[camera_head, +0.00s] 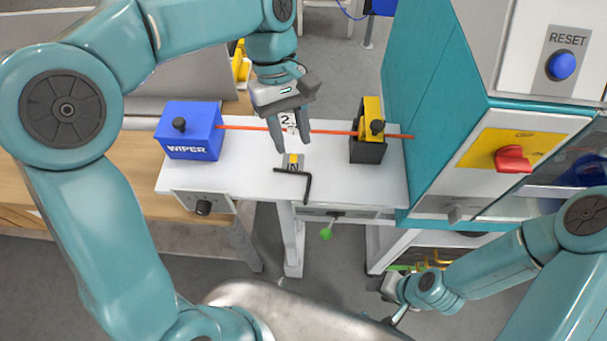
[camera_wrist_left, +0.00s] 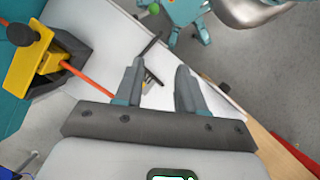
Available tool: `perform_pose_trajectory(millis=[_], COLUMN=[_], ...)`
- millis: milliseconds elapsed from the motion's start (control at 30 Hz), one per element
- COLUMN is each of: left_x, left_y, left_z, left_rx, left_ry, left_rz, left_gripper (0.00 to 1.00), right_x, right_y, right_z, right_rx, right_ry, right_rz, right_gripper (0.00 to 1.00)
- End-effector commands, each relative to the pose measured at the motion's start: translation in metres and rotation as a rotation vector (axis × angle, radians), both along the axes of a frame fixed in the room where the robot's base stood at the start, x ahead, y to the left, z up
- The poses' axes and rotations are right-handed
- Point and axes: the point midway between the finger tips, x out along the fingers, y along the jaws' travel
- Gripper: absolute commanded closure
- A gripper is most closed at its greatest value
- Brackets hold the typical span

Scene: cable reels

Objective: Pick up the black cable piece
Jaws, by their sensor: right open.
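A thin black bent piece (camera_head: 300,178), which I take for the black cable piece, lies on the white table near its front edge, beside a small block marked N (camera_head: 292,160). It also shows as a dark rod in the left wrist view (camera_wrist_left: 150,45), beyond the fingers. My left gripper (camera_head: 291,143) hangs above the table, just behind the piece. Its two fingers are apart with nothing between them, as the left wrist view also shows (camera_wrist_left: 160,70). My right gripper (camera_head: 392,302) is low at the lower right, open, small and partly hard to make out.
An orange cable (camera_head: 330,131) runs from the blue WIPER box (camera_head: 190,130) through a yellow and black clamp (camera_head: 368,130) to the teal machine (camera_head: 430,90). A red switch (camera_head: 512,159) juts from the machine. A green knob (camera_head: 326,233) hangs below the table front.

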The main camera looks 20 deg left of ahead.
Motion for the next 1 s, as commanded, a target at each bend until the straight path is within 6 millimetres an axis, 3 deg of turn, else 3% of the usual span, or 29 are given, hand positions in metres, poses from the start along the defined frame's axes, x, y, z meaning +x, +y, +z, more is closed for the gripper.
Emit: perform_pose_trajectory(millis=[333, 633, 833, 1000], left_x=[-0.027, -0.032, -0.035, -0.037], left_y=[-0.023, -0.032, -0.041, -0.043], left_z=[-0.072, -0.098, -0.129, -0.138], left_rx=[0.001, 0.0, 0.0, 0.0], left_ry=[0.004, 0.003, 0.003, 0.0], left_rz=[-0.002, -0.002, -0.002, -0.001], left_gripper=[0.61, 0.61, 0.61, 0.61], right_x=[0.0, 0.0, 0.0, 0.0], right_y=[0.0, 0.0, 0.0, 0.0], right_z=[0.0, 0.005, 0.011, 0.011], right_rx=[0.0, 0.0, 0.0, 0.0], right_ry=[0.001, 0.001, 0.001, 0.001], right_rz=[0.0, 0.0, 0.0, 0.0], right_gripper=[0.57, 0.57, 0.57, 0.57])
